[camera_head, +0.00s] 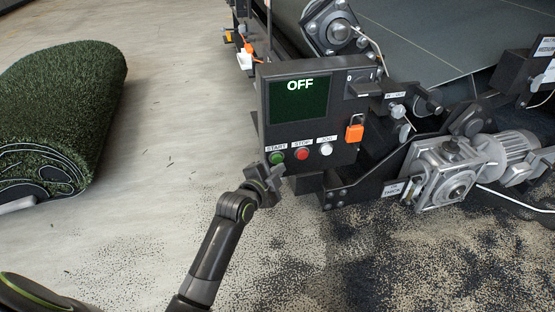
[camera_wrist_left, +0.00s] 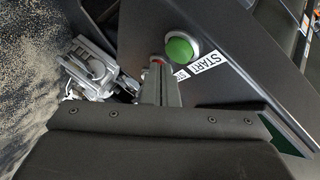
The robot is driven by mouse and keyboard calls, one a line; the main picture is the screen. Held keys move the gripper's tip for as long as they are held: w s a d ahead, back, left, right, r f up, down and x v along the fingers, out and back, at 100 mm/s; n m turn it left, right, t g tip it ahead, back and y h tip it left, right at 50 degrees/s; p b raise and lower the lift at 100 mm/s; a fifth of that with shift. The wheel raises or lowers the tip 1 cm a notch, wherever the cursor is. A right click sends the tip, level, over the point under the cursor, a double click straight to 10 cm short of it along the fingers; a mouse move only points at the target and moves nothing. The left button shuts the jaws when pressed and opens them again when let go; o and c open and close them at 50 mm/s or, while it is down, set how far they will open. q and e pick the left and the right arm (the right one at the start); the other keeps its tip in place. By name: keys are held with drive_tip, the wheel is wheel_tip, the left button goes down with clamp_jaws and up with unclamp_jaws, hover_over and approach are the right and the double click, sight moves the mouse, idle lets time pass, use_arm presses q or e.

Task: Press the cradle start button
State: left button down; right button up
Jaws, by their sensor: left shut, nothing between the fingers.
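The control panel (camera_head: 318,112) is a dark box with a screen (camera_head: 299,100) that reads OFF. Its green start button (camera_head: 277,157) sits at the lower left under a START label, and the button also shows in the left wrist view (camera_wrist_left: 181,50). My left gripper (camera_head: 273,171) is shut and empty, just below the green button in the head view. In the left wrist view its closed fingers (camera_wrist_left: 160,78) are beside the green button; whether they touch the panel is unclear. My right gripper is not in view.
A motor with gearbox (camera_head: 447,172) stands at the right. A rolled turf (camera_head: 62,105) lies at the left. The floor between is clear apart from scattered granules.

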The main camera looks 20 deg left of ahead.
use_arm(q)
drive_tip(key=s+d+p, duration=0.2)
drive_tip(key=s+d, duration=0.1)
drive_tip(key=s, duration=0.2)
drive_tip(key=shift+d, duration=0.2)
idle(0.5)
idle(0.6)
